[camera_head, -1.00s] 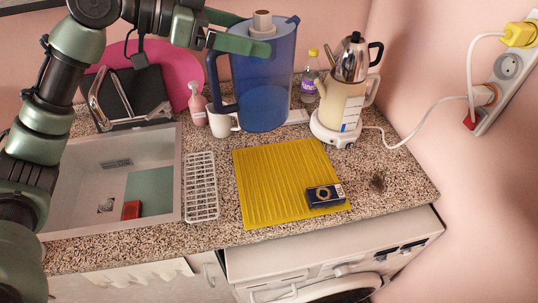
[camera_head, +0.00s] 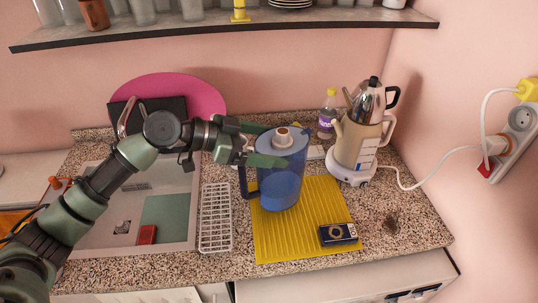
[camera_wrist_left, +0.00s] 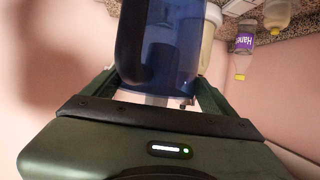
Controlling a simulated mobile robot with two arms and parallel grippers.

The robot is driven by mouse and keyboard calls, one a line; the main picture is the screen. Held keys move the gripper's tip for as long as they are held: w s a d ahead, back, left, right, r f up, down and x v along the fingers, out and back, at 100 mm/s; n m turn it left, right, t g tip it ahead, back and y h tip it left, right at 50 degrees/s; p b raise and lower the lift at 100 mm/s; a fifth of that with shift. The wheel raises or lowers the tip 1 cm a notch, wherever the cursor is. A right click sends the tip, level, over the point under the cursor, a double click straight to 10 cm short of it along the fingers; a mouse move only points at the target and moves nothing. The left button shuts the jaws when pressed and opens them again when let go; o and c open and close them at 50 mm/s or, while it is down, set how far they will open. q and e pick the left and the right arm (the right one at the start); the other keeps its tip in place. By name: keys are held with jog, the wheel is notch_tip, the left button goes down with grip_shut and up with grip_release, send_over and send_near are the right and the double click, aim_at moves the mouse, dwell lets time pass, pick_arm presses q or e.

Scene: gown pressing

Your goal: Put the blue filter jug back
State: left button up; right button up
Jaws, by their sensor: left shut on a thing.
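The blue filter jug (camera_head: 284,180) is a clear blue pitcher with a pale lid and a handle on its left side. In the head view it is upright over the back left part of the yellow mat (camera_head: 312,235). I cannot tell whether its base touches the mat. My left gripper (camera_head: 271,146) comes in from the left and is shut around the top of the jug, just under the lid. In the left wrist view the jug (camera_wrist_left: 155,45) sits between the two fingers. My right gripper is not in view.
A dark blue box (camera_head: 338,234) lies on the mat's front right. A cream kettle base with a steel pot (camera_head: 355,145) stands right of the jug. A purple-labelled bottle (camera_head: 327,114) stands behind. A white rack (camera_head: 215,217) and the sink (camera_head: 130,215) are left. A shelf (camera_head: 220,27) hangs above.

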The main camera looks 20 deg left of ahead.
aim_at(273, 175)
pick_arm(q)
notch_tip(273, 175, down, 3)
jog(key=shift+f+p, duration=0.15)
jog(key=shift+p, duration=0.25)
jog(key=shift+f, duration=0.2)
jog(key=shift+f, duration=0.15)
jog(key=o, duration=1.9)
jog(key=shift+s, duration=0.1)
